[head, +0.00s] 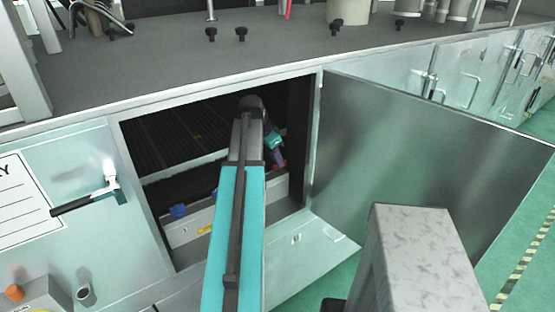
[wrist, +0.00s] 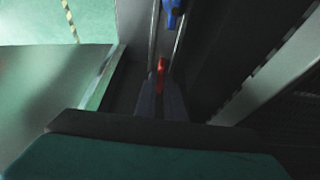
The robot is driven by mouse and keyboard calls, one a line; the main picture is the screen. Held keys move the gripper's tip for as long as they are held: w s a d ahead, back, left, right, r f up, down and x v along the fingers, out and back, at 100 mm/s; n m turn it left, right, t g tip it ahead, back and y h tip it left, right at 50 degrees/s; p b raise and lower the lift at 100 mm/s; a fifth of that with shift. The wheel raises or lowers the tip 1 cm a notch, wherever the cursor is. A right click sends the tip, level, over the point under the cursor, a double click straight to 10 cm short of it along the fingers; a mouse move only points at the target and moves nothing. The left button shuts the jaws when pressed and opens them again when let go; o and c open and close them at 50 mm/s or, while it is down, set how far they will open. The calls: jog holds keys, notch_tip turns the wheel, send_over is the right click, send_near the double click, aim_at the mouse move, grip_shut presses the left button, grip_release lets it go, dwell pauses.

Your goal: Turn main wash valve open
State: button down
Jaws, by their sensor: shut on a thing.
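A red valve handle (wrist: 161,70) shows in the wrist view at the tip of my gripper (wrist: 161,92). The dark fingers are shut on the red handle, and hide its lower part. In the head view my arm reaches through the open cabinet door, with my gripper (head: 278,156) low inside near the right side. A bit of the red handle (head: 281,167) shows beside it. I cannot read any label that names the main wash valve, nor tell exactly how far the handle is turned.
A blue handle (wrist: 172,14) sits on pipes beyond the red one. Another blue handle (head: 178,210) and a yellow one (head: 205,229) are at the cabinet's lower left. The open metal door (head: 420,160) stands close on the right. The cabinet interior is dark.

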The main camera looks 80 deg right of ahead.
jog(key=c, duration=1.8)
grip_release()
jog(key=shift+c, duration=0.2)
jog(key=b+v, duration=0.1)
jog(key=v, duration=0.6)
jog(key=shift+r+b, duration=0.2)
jog(key=shift+b, duration=0.2)
jog(key=shift+w+a, duration=0.1)
jog(key=shift+a, duration=0.05)
